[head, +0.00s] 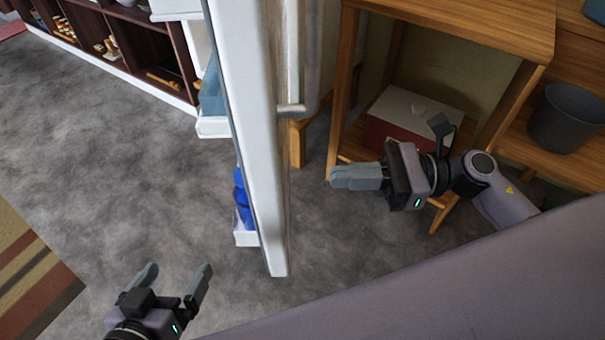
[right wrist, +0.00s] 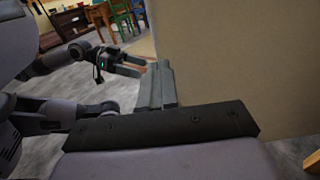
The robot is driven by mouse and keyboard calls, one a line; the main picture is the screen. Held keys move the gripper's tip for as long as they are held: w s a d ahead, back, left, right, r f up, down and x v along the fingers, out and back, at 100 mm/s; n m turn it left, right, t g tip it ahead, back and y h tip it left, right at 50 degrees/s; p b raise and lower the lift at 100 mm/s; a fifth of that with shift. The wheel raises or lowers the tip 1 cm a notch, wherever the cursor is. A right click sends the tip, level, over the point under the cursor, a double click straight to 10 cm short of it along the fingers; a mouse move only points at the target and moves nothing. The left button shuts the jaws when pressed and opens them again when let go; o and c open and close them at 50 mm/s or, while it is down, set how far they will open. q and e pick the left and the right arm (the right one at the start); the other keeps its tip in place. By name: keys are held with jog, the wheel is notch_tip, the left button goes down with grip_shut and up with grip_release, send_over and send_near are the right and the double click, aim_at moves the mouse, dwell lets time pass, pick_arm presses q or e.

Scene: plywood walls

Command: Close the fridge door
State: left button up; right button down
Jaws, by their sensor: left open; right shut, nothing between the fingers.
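The white fridge door (head: 262,140) stands open, seen nearly edge-on in the middle of the head view. Its handle (head: 300,100) is on the right face, and shelves with blue items are on the left face. My right gripper (head: 334,177) is shut and empty, to the right of the door and apart from it in the head view. In the right wrist view its fingers (right wrist: 158,84) are in front of a large beige surface (right wrist: 230,65); I cannot tell if they touch. My left gripper (head: 180,278) is open and empty, left of the door's lower end. The fridge body is not clearly in view.
A wooden table (head: 470,22) stands at the right, with a red and white box (head: 412,118) under it. A dark bin (head: 568,118) is at the far right. A dark shelf unit (head: 125,45) is at the back left. Grey floor (head: 110,160) left of the door is clear.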

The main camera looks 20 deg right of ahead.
aim_at(281, 178)
jog(key=x, duration=0.7)
jog(key=shift+a, duration=0.1)
